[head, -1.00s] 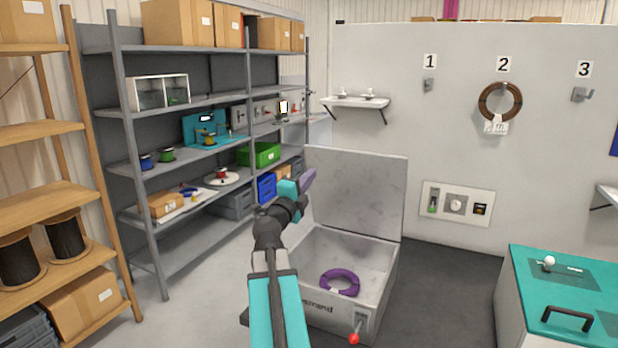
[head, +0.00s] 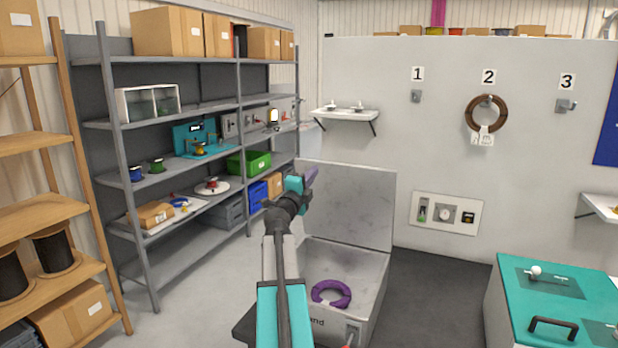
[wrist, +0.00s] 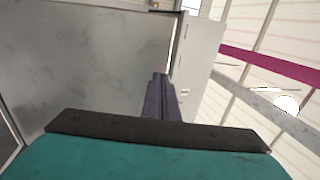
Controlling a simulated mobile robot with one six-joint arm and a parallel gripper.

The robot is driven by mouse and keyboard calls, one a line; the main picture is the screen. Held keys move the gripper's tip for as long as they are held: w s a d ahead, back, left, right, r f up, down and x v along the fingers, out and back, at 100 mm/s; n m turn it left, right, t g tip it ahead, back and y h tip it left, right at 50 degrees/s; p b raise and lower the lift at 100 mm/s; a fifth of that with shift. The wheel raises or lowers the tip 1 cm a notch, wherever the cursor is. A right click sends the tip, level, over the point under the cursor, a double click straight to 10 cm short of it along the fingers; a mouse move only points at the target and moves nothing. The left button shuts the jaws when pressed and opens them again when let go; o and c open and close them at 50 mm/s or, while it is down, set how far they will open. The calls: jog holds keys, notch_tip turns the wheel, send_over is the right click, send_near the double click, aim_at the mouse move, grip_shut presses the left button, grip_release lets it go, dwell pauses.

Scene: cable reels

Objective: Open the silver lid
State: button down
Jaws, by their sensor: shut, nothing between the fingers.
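The silver lid (head: 352,204) stands upright, raised at the back of an open grey chest (head: 378,290). A purple cable ring (head: 331,293) lies inside the chest. The lid also fills the left of the wrist view (wrist: 95,60) as a grey scuffed panel. My gripper (head: 311,176) is shut and empty. In the head view it overlaps the lid's upper left corner; I cannot tell whether it touches. In the wrist view the closed purple fingers (wrist: 161,95) lie at the right of the panel. My arm hides the chest's left side.
Grey shelves (head: 180,105) with reels and boxes stand at the left. A wall has numbered hooks, with a brown cable ring (head: 487,114) under number 2. A teal-topped cabinet (head: 590,292) stands at the right. Dark floor (head: 430,300) is clear between chest and cabinet.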

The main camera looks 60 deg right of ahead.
aim_at(318, 164)
jog(key=shift+x, duration=1)
jog(key=shift+p+x, duration=0.45)
jog(key=shift+x, duration=0.6)
jog(key=f+x, duration=0.2)
jog(key=x, duration=1.4)
jog(key=shift+d+f, duration=0.3)
jog(key=shift+d, duration=0.25)
jog(key=shift+w+a, duration=0.1)
jog(key=shift+w, duration=0.05)
jog(key=shift+s+a+r+p, duration=0.15)
jog(key=shift+a+r, duration=0.6)
jog(key=shift+a, duration=1.45)
jog(key=shift+s+a+r+p, duration=0.15)
jog(key=shift+a+r, duration=0.55)
jog(key=shift+a, duration=1.5)
jog(key=shift+s+a+r+p, duration=0.1)
jog(key=shift+a+r, duration=0.65)
jog(key=shift+a, duration=1.45)
